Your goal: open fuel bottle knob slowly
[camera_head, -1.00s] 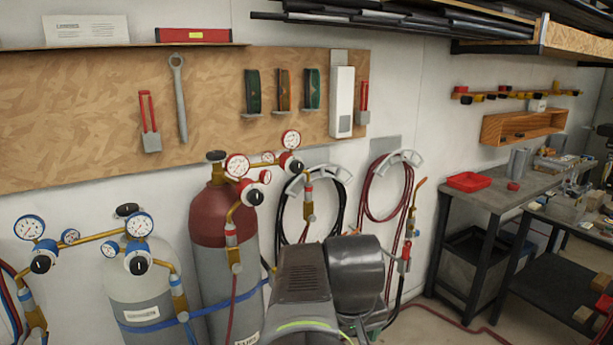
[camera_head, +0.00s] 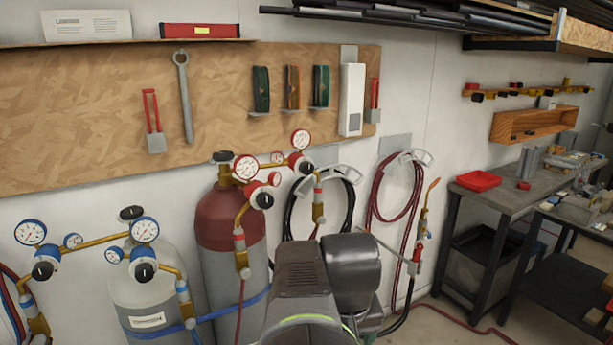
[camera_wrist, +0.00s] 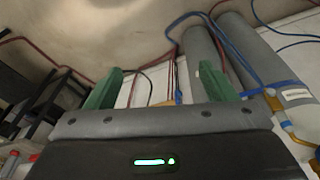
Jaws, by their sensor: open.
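The fuel bottle (camera_head: 221,218), a tall cylinder with a dark red top and grey body, stands against the wall in the head view. A dark knob (camera_head: 223,157) sits on its top valve. A brass regulator (camera_head: 274,168) with white-faced, red-rimmed gauges reaches right from it, with a black regulator knob (camera_head: 264,201) hanging at the front. In the wrist view my gripper (camera_wrist: 160,90) has its two green fingers wide apart with nothing held between them. Grey cylinders (camera_wrist: 199,60) show beyond the fingers; the fuel bottle's knob cannot be made out there. My fingers are hidden in the head view.
A grey bottle (camera_head: 150,290) with blue-rimmed gauges stands left of the fuel bottle. A blue strap (camera_head: 255,299) crosses both. Hoses (camera_head: 385,210) and a torch (camera_head: 424,210) hang on the wall to the right. A workbench (camera_head: 487,200) stands farther right.

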